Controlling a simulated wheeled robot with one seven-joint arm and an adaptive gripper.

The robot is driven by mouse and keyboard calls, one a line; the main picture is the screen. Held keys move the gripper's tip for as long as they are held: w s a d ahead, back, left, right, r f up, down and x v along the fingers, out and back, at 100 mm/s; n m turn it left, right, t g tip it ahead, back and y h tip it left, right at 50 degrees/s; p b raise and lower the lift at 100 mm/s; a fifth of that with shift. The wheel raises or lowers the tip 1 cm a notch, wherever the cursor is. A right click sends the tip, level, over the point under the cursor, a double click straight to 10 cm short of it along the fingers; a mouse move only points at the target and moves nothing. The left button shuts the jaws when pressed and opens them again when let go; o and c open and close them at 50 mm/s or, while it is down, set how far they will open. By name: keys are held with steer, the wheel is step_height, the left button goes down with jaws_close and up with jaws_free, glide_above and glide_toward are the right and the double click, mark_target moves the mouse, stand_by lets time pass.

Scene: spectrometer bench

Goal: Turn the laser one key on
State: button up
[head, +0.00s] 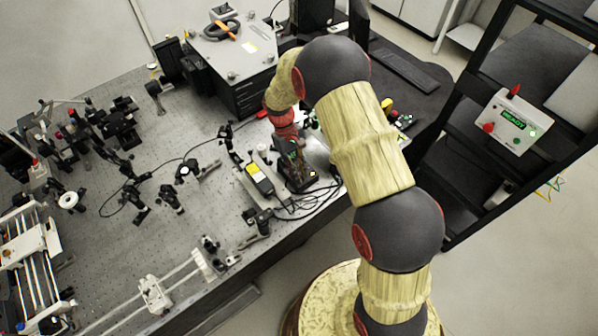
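My arm reaches over the near right part of the optical table, and my gripper (299,180) points down beside a cluster of black cables. The gripper is small and dark in this view, and I cannot tell whether its fingers are open or shut. A white box with a green READY display (513,119) and red knobs sits on the black rack at the right.
The perforated optical table (150,230) holds many mounts at the left and rails at the lower left. A black keyboard (405,70) lies on the dark desk. Loose cables (290,210) run near the table edge.

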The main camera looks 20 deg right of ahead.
steer(key=o, duration=0.5)
steer(key=shift+r, duration=0.1)
steer(key=v, duration=1.1)
steer(key=shift+w+a+r, duration=0.15)
steer(key=shift+w+r, duration=0.1)
steer(key=shift+r, duration=0.05)
steer(key=shift+w, duration=0.1)
